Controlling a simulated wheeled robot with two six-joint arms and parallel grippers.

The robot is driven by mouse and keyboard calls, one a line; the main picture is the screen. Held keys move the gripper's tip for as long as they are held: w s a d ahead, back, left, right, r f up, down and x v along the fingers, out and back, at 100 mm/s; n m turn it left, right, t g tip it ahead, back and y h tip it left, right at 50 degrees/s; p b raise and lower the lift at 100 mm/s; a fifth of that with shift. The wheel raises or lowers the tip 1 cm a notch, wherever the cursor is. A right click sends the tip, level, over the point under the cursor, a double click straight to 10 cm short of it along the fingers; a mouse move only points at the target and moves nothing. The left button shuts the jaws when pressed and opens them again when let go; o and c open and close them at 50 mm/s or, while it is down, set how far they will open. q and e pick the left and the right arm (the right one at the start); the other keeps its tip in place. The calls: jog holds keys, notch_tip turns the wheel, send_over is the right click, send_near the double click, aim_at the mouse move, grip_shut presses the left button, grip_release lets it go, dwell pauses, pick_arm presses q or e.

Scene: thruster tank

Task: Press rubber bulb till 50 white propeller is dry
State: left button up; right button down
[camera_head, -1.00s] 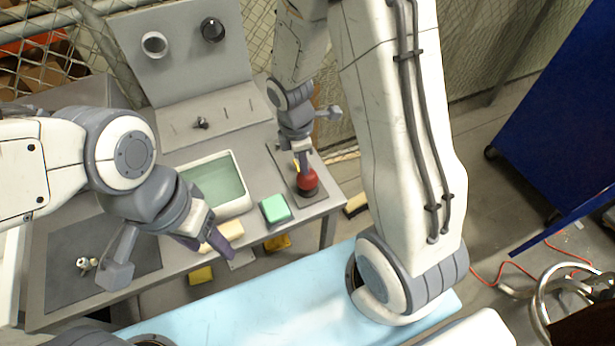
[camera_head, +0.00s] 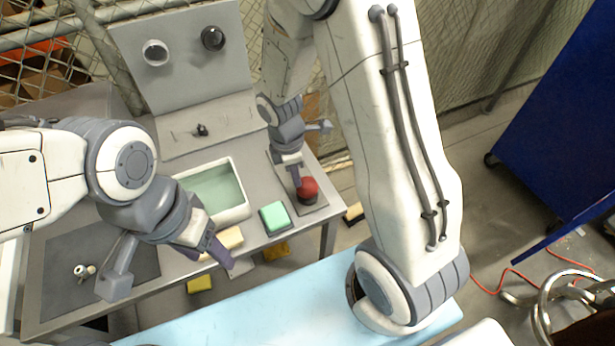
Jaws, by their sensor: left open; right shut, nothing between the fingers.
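The red rubber bulb (camera_head: 309,188) sits on a dark base at the right end of the bench. My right gripper (camera_head: 299,184) is shut and empty, with its tip at the left side of the bulb; I cannot tell whether it touches. A small white propeller-like part (camera_head: 85,271) lies on the dark mat at the left of the bench. A tank of greenish water (camera_head: 216,187) stands mid-bench. I see no gauge number clearly.
A green block (camera_head: 274,217) and a cream block (camera_head: 228,238) lie in front of the tank. A grey upright panel (camera_head: 182,57) with a white-rimmed dial and a black knob stands behind. A blue surface (camera_head: 240,305) lies in front of the bench.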

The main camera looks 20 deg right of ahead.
pick_arm(q)
jog(key=shift+r, duration=0.3)
pick_arm(e)
jog(key=shift+a+r, duration=0.15)
jog(key=shift+a, duration=0.4)
pick_arm(q)
jog(key=shift+f, duration=0.2)
pick_arm(e)
notch_tip(320, 180, up, 10)
jog(key=a, duration=0.1)
jog(key=shift+w+r, duration=0.15)
jog(key=shift+r, duration=0.1)
pick_arm(q)
jog(key=shift+r, duration=0.35)
pick_arm(e)
jog(key=d, duration=0.1)
jog(key=d+f, duration=0.2)
jog(key=shift+s+d+f, duration=0.15)
jog(key=shift+s+f, duration=0.1)
